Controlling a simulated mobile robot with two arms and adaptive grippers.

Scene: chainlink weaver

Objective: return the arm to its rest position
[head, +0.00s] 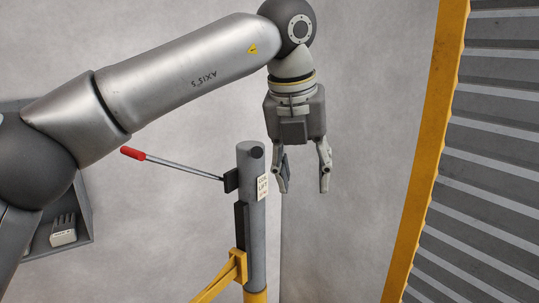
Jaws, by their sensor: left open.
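My left arm comes in from the left and reaches across the upper part of the head view. Its gripper (303,190) hangs down from the wrist, open and empty, with the two fingers apart. It is just right of the top of a grey post (256,215), and the nearer finger shows close beside the post in the picture. I cannot tell the gap in depth. My right gripper is not in view.
A lever with a red handle (133,153) sticks out left from the post. A yellow bracket (233,270) is low on the post. A yellow frame (422,170) with grey slats (490,160) stands at right. A grey shelf (83,228) holds a small white item (63,236).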

